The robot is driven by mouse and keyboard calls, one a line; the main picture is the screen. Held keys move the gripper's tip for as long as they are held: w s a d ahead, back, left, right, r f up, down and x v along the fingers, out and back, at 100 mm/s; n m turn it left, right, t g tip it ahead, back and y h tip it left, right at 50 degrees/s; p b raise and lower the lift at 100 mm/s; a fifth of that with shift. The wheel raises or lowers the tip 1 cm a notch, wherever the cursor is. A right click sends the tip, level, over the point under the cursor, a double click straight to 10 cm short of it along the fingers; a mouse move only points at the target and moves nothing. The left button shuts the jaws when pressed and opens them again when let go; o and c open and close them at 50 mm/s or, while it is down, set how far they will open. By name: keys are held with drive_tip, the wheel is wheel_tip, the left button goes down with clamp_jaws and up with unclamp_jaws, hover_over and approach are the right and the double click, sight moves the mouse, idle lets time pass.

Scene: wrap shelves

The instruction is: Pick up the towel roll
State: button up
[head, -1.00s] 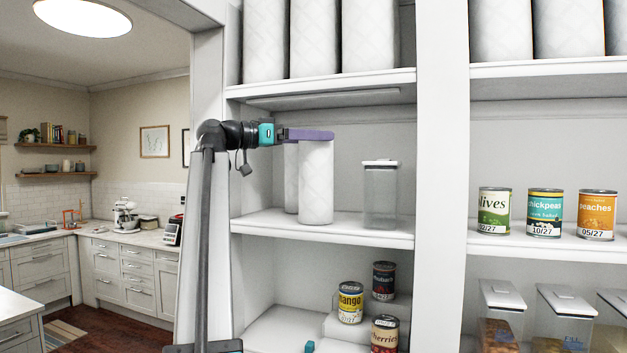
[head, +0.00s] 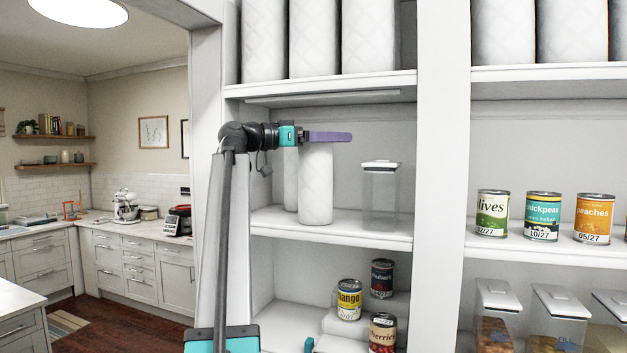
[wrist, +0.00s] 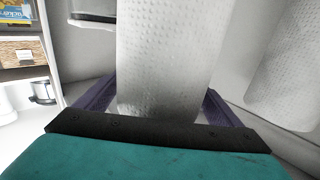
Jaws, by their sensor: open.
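A white quilted towel roll (head: 316,187) stands upright on the middle shelf (head: 350,236) in the head view. A second towel roll (head: 291,178) stands just behind it to the left, mostly hidden. My gripper (head: 338,137) is at the top of the front roll, its purple fingers level and pointing right. In the wrist view the open fingers lie on both sides of a towel roll (wrist: 165,70), and another towel roll (wrist: 292,75) is at the right. I cannot tell whether the fingers touch the roll.
A clear lidded container (head: 381,195) stands to the right on the same shelf. The upper shelf board (head: 330,84) is close above my gripper and holds several more rolls. Cans, such as the mango can (head: 348,300), stand below. A white upright post (head: 437,150) bounds the bay at right.

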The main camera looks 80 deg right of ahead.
drive_tip(key=c, duration=1.5)
drive_tip(key=shift+r, duration=0.15)
drive_tip(key=shift+c, duration=0.2)
drive_tip(key=shift+r+b, duration=1.4)
drive_tip(key=shift+r, duration=0.2)
drive_tip(key=a+r+b+v, duration=0.1)
drive_tip(key=b+v, duration=0.2)
drive_tip(key=v, duration=1.3)
drive_tip(key=shift+s, duration=0.4)
drive_tip(key=shift+a, duration=0.1)
